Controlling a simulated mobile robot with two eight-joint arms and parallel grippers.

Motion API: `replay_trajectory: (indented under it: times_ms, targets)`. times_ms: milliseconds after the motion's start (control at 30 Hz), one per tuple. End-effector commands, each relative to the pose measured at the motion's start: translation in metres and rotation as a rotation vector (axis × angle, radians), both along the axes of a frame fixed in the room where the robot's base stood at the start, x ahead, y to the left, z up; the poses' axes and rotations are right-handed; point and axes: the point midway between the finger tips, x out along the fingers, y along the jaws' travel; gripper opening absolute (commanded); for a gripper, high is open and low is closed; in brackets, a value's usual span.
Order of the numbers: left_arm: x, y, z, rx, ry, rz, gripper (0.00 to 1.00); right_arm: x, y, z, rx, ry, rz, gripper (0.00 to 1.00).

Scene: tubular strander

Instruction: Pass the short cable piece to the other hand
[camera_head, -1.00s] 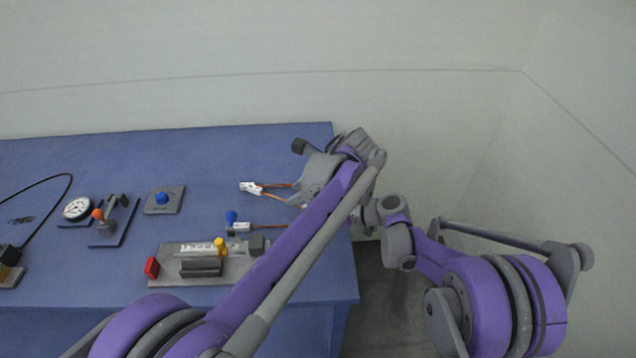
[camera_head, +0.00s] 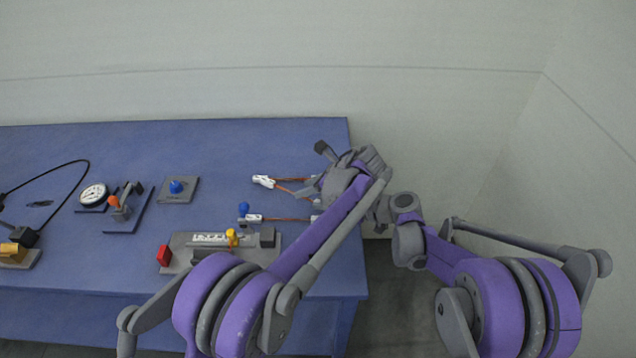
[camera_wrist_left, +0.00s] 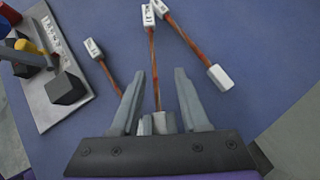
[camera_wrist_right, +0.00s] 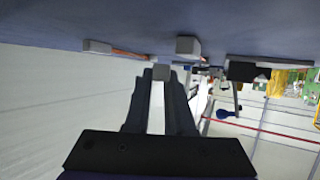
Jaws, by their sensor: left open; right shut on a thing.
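Cable pieces with orange-brown wire and white end blocks lie at the table's right end. One white end (camera_head: 263,181) is left of my left gripper; another piece (camera_head: 285,219) lies nearer the front. In the left wrist view, my open left gripper (camera_wrist_left: 158,85) has the middle cable piece (camera_wrist_left: 154,70) running between its fingers, with its near end by a small grey part. In the right wrist view, my right gripper (camera_wrist_right: 160,75) is shut with a small grey block at its tips, seemingly an end of the short cable piece. In the head view my left arm hides my right gripper.
A grey fixture (camera_head: 220,250) with red, yellow and dark parts stands at the front. A dial gauge (camera_head: 94,195), an orange-knobbed lever (camera_head: 117,207) and a blue button (camera_head: 177,187) are further left. The table (camera_head: 130,150) is clear at the back.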

Motion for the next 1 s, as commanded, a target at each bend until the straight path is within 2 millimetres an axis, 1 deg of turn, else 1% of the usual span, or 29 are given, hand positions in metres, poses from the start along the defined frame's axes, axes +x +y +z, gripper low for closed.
replay_trajectory:
  times_ms: [100,200,500,567,600,767,1000]
  targets:
    - [0.0043,0.0076,-0.0089,0.000,0.001,0.001,0.45,0.0000,0.0000,0.0002,0.000,0.000,0.000,0.00]
    - [0.0065,0.0110,-0.0126,0.000,0.001,0.001,0.45,0.0000,0.0000,0.0002,0.000,0.000,0.000,0.00]
    - [0.0072,0.0121,-0.0141,0.000,0.000,0.000,0.45,0.0000,0.0001,0.0002,0.000,0.000,0.000,0.00]
    - [0.0072,0.0120,-0.0140,0.000,0.000,0.000,0.36,0.0000,0.0001,0.0002,0.000,0.000,0.000,0.00]
    - [0.0072,0.0119,-0.0139,0.000,0.000,0.000,0.29,0.0000,0.0001,0.0002,0.000,0.000,0.000,0.00]
    - [0.0073,0.0118,-0.0139,0.000,-0.001,-0.001,0.00,-0.0002,0.0002,0.0002,0.000,0.000,0.001,0.00]
    - [0.0080,0.0111,-0.0138,-0.001,-0.002,-0.003,0.00,-0.0016,0.0015,0.0001,0.001,0.001,0.006,0.00]
